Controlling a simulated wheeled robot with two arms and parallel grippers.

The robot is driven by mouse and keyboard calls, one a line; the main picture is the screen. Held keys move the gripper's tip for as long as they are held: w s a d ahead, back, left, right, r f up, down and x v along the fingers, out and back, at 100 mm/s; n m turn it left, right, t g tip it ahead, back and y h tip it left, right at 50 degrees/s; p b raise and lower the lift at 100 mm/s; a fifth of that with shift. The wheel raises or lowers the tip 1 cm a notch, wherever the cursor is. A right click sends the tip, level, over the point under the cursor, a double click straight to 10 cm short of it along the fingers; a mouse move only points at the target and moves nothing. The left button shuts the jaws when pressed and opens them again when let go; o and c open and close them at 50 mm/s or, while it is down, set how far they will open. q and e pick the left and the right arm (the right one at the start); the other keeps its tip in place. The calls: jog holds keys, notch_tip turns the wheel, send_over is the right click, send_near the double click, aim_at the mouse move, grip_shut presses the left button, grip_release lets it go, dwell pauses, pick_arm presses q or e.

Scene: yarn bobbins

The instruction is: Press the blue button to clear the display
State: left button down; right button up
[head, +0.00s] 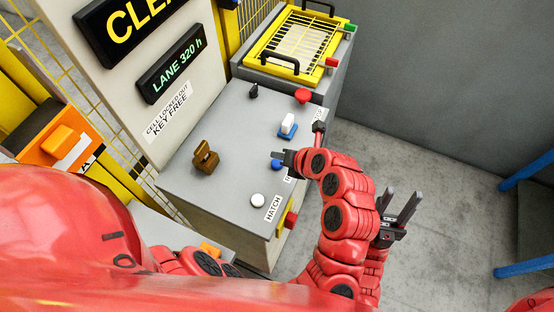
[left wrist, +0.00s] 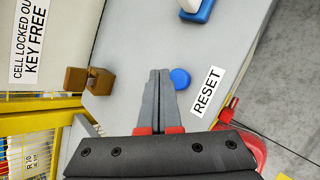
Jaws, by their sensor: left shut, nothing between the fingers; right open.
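The blue button (head: 276,164) is on the grey console top (head: 228,130). In the left wrist view the round blue button (left wrist: 180,78) sits beside a RESET label (left wrist: 207,91). My left gripper (head: 277,156) is shut and empty, and partly covers the button in the head view. In the left wrist view its fingertips (left wrist: 159,73) appear just left of the button; I cannot tell their height above the console. The black display (head: 171,64) reads "LANE 320 h" in green. My right gripper (head: 402,209) is open and empty, right of the console.
A white button (head: 257,200) by a HATCH label, a brown block-like part (head: 205,158), a white-and-blue switch (head: 287,125), a red button (head: 303,96) and a small black knob (head: 253,91) stand on the console. A yellow-framed grate (head: 298,42) is behind.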

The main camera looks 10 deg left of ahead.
aim_at(279, 166)
pick_arm(q)
jog(key=shift+r+p, duration=0.85)
jog(key=shift+r, duration=1.15)
